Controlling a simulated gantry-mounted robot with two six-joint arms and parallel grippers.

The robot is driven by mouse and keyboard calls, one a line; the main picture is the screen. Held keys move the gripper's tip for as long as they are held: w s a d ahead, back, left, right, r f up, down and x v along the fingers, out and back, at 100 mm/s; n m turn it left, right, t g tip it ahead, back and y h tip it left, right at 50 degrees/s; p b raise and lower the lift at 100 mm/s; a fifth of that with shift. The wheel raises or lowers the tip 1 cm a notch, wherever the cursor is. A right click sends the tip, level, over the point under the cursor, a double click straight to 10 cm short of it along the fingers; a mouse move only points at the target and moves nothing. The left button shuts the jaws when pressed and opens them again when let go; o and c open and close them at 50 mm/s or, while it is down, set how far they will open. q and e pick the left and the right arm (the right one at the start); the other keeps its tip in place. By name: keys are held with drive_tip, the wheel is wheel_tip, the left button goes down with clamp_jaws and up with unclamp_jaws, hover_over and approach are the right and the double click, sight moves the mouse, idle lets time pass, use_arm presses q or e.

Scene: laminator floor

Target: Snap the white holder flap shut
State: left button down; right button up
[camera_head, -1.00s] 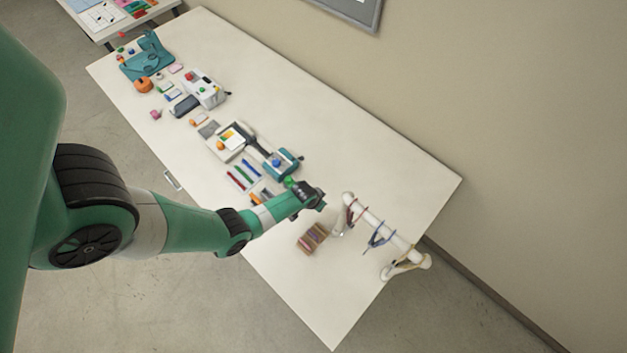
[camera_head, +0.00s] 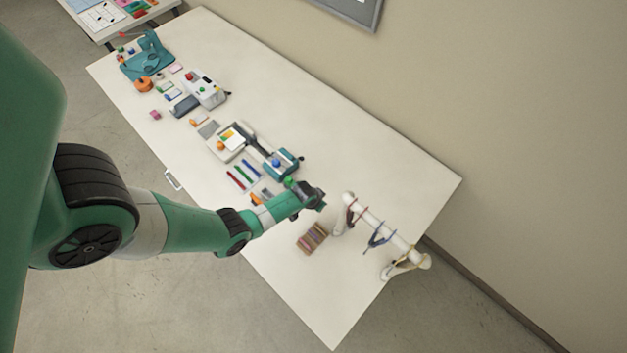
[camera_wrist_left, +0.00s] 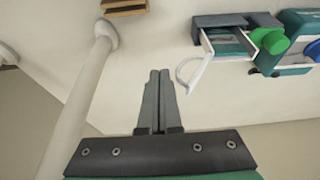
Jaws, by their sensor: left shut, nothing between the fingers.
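The white flap (camera_wrist_left: 194,67) shows in the left wrist view as a thin white frame with a loop at its lower left. It stands swung out from a small dark holder (camera_wrist_left: 222,22) with a teal inside and a green round knob (camera_wrist_left: 272,40) beside it. My left gripper (camera_wrist_left: 159,75) is shut and empty, just left of the flap's loop with a small gap that I cannot judge in depth. In the head view my left gripper (camera_head: 318,203) is over the near right part of the table, and its wrist hides the holder and flap. My right gripper is in neither view.
A white rack (camera_head: 385,228) with hanging cords stands close to the right of my gripper; its post (camera_wrist_left: 85,95) fills the wrist view's left. A striped block (camera_head: 312,238) lies in front. A teal device (camera_head: 284,163) and other tools line the white table (camera_head: 330,130).

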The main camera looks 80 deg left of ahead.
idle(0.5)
use_arm(q)
drive_tip(key=shift+s+a, duration=0.4)
drive_tip(key=shift+a, duration=0.4)
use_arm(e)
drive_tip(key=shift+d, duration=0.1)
use_arm(q)
drive_tip(key=shift+s+a+f, duration=0.1)
drive_tip(key=shift+s+a, duration=0.05)
drive_tip(key=shift+a, duration=0.05)
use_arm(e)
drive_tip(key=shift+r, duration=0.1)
